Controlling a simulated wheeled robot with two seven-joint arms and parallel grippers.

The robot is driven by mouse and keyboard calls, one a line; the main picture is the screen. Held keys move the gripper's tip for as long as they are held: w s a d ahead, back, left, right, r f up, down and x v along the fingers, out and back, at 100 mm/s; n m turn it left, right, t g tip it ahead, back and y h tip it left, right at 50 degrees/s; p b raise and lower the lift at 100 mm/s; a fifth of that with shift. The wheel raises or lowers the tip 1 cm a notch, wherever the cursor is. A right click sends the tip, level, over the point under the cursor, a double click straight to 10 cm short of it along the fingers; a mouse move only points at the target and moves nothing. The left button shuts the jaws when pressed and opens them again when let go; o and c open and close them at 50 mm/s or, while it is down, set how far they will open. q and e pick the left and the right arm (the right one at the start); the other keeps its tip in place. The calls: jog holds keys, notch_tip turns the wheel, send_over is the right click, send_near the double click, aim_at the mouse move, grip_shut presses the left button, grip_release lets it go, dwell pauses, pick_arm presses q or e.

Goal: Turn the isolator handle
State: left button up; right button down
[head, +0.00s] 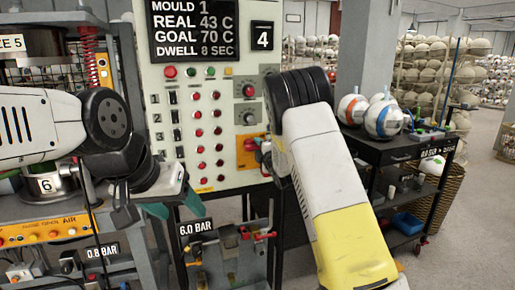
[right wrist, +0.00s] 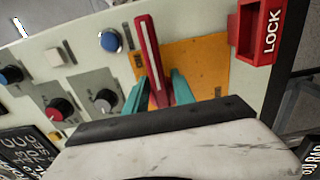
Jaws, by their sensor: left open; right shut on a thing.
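The isolator handle (right wrist: 150,50) is a red bar with a pale stripe in the right wrist view. It stands in front of an orange plate (right wrist: 208,68) on the panel. My right gripper (right wrist: 159,90) has its teal fingers on either side of the handle and is shut on it. In the head view the orange plate (head: 244,160) shows at the panel's lower right, and my right arm hides most of the handle and gripper. My left gripper (head: 173,208) is open and empty, in front of the panel's lower left, with its teal fingers apart.
A red LOCK piece (right wrist: 257,32) sits beside the orange plate in the right wrist view. The control panel (head: 200,85) carries several buttons, knobs and a display (head: 195,30). A dark cart (head: 400,150) with balls stands at right. A 6.0 BAR sign (head: 197,228) is below the panel.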

jog(key=c, duration=1.4)
grip_release()
jog(key=shift+o, duration=0.2)
jog(key=v, duration=0.8)
